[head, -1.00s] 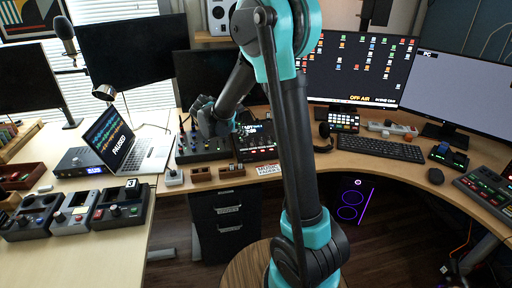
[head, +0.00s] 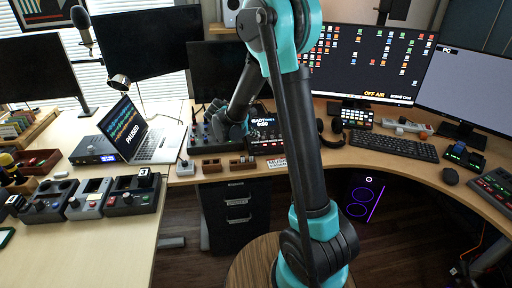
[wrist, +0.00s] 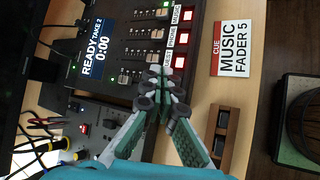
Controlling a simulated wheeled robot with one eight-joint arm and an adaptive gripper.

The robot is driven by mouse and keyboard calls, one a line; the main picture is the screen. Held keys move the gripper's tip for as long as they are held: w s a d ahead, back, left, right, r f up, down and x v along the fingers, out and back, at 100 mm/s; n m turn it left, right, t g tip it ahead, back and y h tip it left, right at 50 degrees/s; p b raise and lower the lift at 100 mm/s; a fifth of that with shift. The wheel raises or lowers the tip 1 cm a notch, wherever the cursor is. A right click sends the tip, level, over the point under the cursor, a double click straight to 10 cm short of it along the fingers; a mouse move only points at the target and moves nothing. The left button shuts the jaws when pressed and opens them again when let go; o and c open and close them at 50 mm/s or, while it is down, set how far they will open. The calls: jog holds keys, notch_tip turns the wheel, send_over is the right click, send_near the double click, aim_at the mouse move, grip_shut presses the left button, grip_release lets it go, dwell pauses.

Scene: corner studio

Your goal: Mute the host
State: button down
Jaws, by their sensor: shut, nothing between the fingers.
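The mixing console is black, with a screen reading "READY TAKE 2 0:00". It fills the upper middle of the wrist view (wrist: 112,62) and stands on the desk in the head view (head: 265,143). It has several fader knobs (wrist: 152,57) and a column of red-lit buttons (wrist: 182,38). The labels beside them include "MUSIC" and "PHONE"; a third is hard to read. My gripper (wrist: 161,78) is shut and empty, its tips over the console near the third red button. It hides the part of the console below; no host label is readable. Contact cannot be told.
A card reading "CUE MUSIC FADER 5" (wrist: 232,47) lies beside the console. A brown wooden holder (wrist: 218,133) is close to my right finger. A grey panel with knobs and cables (wrist: 85,128) is on the other side. The laptop (head: 140,131) stands farther left.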

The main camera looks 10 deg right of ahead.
aim_at(259, 143)
jog(key=shift+f, duration=1.45)
jog(key=shift+f, duration=0.2)
jog(key=shift+f, duration=0.2)
dwell(0.3)
jog(key=shift+s+f, duration=0.15)
jog(key=shift+f, duration=0.4)
dwell(1.2)
jog(key=shift+r, duration=0.1)
jog(key=shift+w+d+r, duration=0.1)
jog(key=shift+w+r, duration=0.25)
jog(key=shift+r, duration=0.15)
jog(key=shift+r, duration=0.1)
